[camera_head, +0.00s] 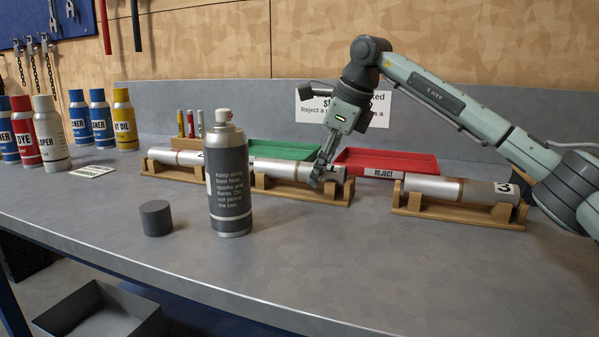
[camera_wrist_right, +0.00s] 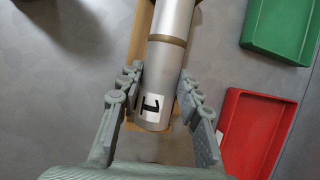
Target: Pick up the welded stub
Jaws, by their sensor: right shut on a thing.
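Three silver welded stubs lie in wooden cradles on the grey bench. The middle stub (camera_head: 278,168) lies along its cradle (camera_head: 300,193), and my right gripper (camera_head: 322,172) is at its right end. In the right wrist view, the gripper's two fingers lie on either side of this stub (camera_wrist_right: 172,58), shut on it, near its white label with a black mark like a 1. A brown weld band crosses it. The left stub (camera_head: 178,157) is partly behind a spray can. The right stub (camera_head: 450,188) has a label reading 3. My left gripper is out of view.
A dark spray can (camera_head: 228,180) stands in front of the left and middle cradles, its grey cap (camera_head: 156,218) beside it. A green tray (camera_head: 285,149) and a red reject tray (camera_head: 395,159) are behind. Several cans stand at left. The bench front is clear.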

